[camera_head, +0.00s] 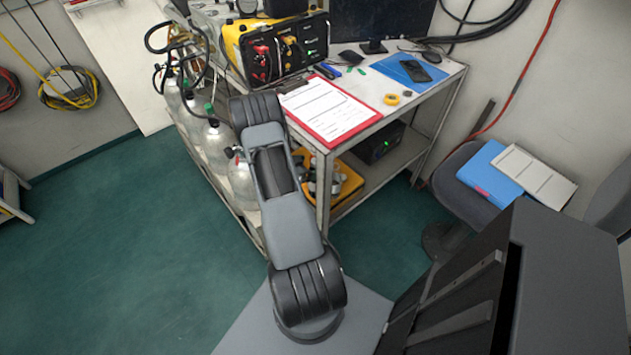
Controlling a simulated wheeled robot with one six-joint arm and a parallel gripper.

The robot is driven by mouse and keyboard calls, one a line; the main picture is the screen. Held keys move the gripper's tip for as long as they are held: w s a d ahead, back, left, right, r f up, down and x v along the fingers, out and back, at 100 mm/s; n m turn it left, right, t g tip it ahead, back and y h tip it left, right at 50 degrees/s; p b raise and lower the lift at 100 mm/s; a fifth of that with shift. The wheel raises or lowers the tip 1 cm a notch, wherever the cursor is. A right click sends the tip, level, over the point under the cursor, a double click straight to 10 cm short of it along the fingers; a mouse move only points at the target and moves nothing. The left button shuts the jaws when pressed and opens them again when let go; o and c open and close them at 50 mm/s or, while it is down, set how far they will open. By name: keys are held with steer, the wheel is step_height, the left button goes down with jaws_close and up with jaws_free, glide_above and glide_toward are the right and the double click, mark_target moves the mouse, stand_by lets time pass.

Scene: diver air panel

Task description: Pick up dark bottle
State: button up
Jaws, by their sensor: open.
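I cannot make out a clearly dark bottle. A row of pale grey gas bottles (217,146) with black and green valve tops stands along the left side of the desk. The nearest bottle (242,182) is partly hidden by my arm. My arm reaches up the middle of the picture, over the desk's near left corner. My gripper does not show; the arm's far end hides what is behind it.
The desk (392,119) holds a red clipboard (340,137), a yellow and black air panel (262,52), a monitor and a phone on a blue folder (396,68). A chair (462,190) with a blue binder (487,172) stands right. Green floor (110,240) is clear at left.

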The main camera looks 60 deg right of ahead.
mark_target(312, 166)
steer(key=shift+x, duration=2.25)
steer(key=shift+r, duration=0.1)
steer(key=shift+c, duration=0.3)
jaws_close()
